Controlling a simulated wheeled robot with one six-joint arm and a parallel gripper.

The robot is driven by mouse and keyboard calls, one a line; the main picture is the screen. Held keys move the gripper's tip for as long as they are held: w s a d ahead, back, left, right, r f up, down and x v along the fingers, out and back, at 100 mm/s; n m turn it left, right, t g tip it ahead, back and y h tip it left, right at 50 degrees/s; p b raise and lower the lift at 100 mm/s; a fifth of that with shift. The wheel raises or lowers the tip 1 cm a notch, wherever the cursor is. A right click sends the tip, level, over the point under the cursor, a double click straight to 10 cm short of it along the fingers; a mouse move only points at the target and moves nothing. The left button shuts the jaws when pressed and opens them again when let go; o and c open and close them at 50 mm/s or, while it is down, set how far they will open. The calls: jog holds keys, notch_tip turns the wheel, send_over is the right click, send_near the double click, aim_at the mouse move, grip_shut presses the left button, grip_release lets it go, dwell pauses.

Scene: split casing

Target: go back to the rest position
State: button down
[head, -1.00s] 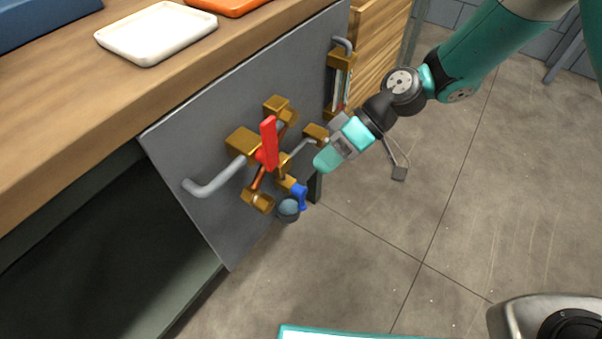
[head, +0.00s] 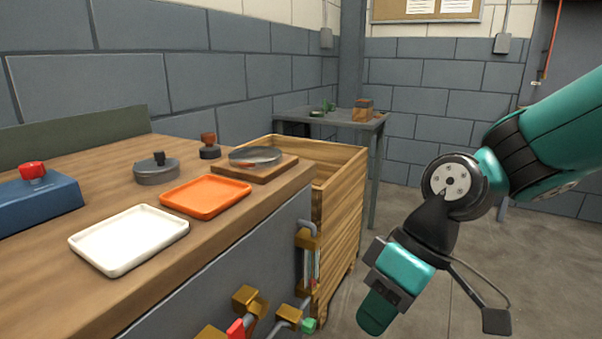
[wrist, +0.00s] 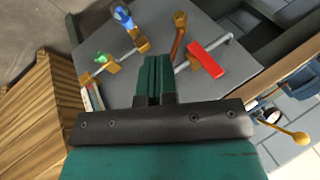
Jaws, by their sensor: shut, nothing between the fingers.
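My gripper (head: 378,311) hangs at the right of the head view, to the right of the bench front and in front of the wooden crate. It points downward and touches nothing there. In the wrist view my gripper (wrist: 154,68) has its two green fingers together with nothing between them. Beyond the fingers is the grey panel (wrist: 128,88) with brass pipe fittings, a red lever (wrist: 207,60), a blue handle (wrist: 123,17) and a green knob (wrist: 101,58). In the head view only the upper part of these fittings shows.
The wooden bench holds a white tray (head: 128,240), an orange tray (head: 206,196), a blue box (head: 38,203) with a red knob, and a round grey part (head: 156,170). A wooden crate (head: 340,205) stands beside it, a small table (head: 340,120) behind. Floor at right is clear.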

jog(key=s+d+r+m+t+h, duration=0.2)
jog(key=s+d+r+m, duration=0.15)
jog(key=s+d, duration=0.35)
notch_tip(320, 180, up, 26)
jog(key=s+a+p, duration=0.1)
jog(key=p, duration=2.5)
jog(key=shift+r+n, duration=0.2)
jog(key=shift+n, duration=0.15)
jog(key=shift+a, duration=0.1)
